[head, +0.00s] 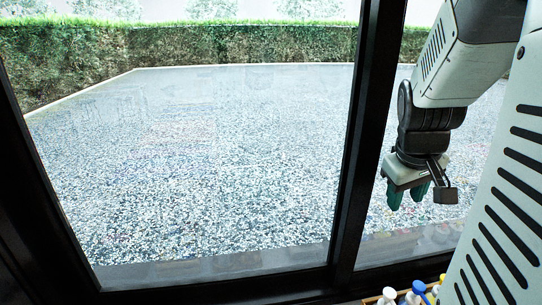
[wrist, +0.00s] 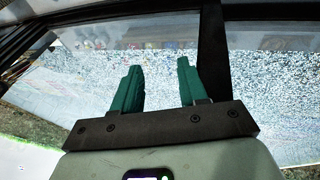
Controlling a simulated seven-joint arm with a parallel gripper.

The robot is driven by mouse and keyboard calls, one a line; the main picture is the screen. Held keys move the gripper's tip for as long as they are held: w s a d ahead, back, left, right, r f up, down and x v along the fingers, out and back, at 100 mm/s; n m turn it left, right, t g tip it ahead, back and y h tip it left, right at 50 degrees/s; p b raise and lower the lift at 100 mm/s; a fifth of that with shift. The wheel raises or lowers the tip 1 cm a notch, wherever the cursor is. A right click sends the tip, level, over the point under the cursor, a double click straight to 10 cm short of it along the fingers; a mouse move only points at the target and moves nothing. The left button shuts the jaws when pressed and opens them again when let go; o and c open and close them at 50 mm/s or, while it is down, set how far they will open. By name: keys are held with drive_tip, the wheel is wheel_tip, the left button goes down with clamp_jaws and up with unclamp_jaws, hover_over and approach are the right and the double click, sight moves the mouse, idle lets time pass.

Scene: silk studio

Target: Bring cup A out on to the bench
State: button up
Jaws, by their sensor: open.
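My gripper (head: 407,193) hangs at the right of the head view, in front of the window, with its green fingers pointing down. In the wrist view my gripper (wrist: 160,88) shows its two green fingers apart, with nothing between them. No cup shows in either view that I can make out, and no bench top is clearly visible.
Several bottles with white, blue and yellow tops (head: 416,291) stand in a wooden-edged holder at the bottom of the head view. A dark window frame (head: 354,150) stands behind my gripper. Beyond the glass lie pebbly ground (head: 200,170) and a hedge (head: 240,43).

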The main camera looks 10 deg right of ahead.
drive_tip(key=s+d+f+g+y, duration=0.1)
drive_tip(key=s+d+f, duration=0.4)
drive_tip(key=f, duration=0.3)
drive_tip(key=s+d+f+n+g+y, duration=0.1)
drive_tip(key=s+d+f, duration=0.4)
drive_tip(key=s+f, duration=0.2)
drive_tip(key=s+d+f+n+g+y, duration=0.1)
drive_tip(key=s+d+f, duration=0.4)
drive_tip(key=f, duration=0.6)
drive_tip(key=shift+s+f, duration=0.15)
drive_tip(key=shift+s, duration=0.85)
drive_tip(key=shift+s+f, duration=0.15)
drive_tip(key=shift+f, duration=3)
drive_tip(key=shift+c, duration=0.4)
clamp_jaws()
